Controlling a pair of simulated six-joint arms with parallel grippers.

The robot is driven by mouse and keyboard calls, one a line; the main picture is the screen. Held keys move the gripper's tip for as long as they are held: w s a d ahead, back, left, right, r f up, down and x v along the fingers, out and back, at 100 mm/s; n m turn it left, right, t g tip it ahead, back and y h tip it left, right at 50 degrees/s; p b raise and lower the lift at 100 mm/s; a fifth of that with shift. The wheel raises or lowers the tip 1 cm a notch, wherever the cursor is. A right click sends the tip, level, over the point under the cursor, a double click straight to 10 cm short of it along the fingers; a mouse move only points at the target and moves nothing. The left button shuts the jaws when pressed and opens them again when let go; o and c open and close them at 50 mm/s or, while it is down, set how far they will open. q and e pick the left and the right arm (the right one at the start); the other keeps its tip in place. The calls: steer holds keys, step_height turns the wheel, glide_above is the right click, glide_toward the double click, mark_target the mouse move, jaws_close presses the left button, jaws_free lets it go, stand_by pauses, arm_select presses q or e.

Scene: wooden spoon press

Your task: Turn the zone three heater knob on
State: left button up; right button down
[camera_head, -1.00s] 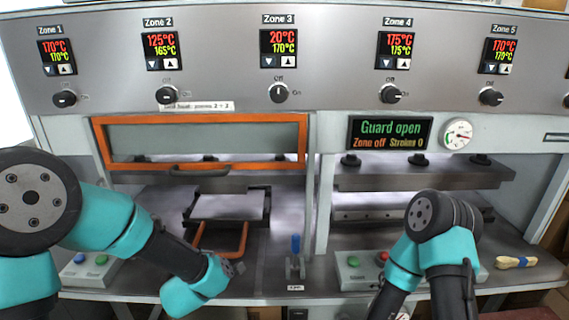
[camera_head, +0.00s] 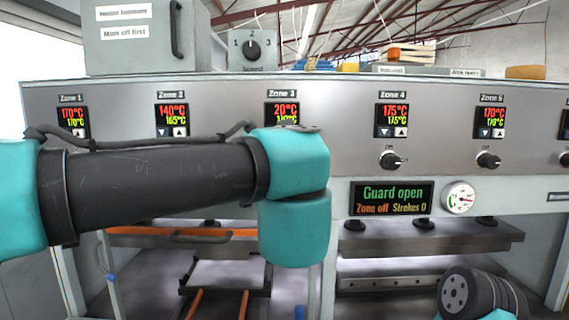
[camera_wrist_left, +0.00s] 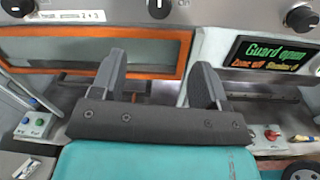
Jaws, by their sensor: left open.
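The zone 3 heater knob is hidden behind my left arm in the head view. In the left wrist view the zone 3 knob (camera_wrist_left: 158,8) is black and cut by the top edge; its pointer looks upright. The zone 3 display (camera_head: 283,111) reads 20°C in red, its lower part covered by my arm. My left gripper (camera_wrist_left: 158,62) is open and empty, its fingertips below the knob in the wrist view and apart from it. The head view does not show its fingers. My right gripper is outside both views.
The zone 4 knob (camera_head: 390,160) and zone 5 knob (camera_head: 488,160) are on the panel to the right. The message screen (camera_head: 391,198) reads "Guard open, Zone off, Strokes 0". The orange-framed guard (camera_head: 140,231) lies below. A gauge (camera_head: 459,198) sits beside the screen.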

arm_select(q)
steer(key=shift+w+f, duration=0.1)
steer(key=shift+w, duration=0.05)
steer(key=w, duration=1.7)
steer(key=shift+w+a, duration=0.1)
steer(key=shift+a, duration=0.3)
steer(key=shift+c, duration=0.3)
steer(key=c, duration=0.8)
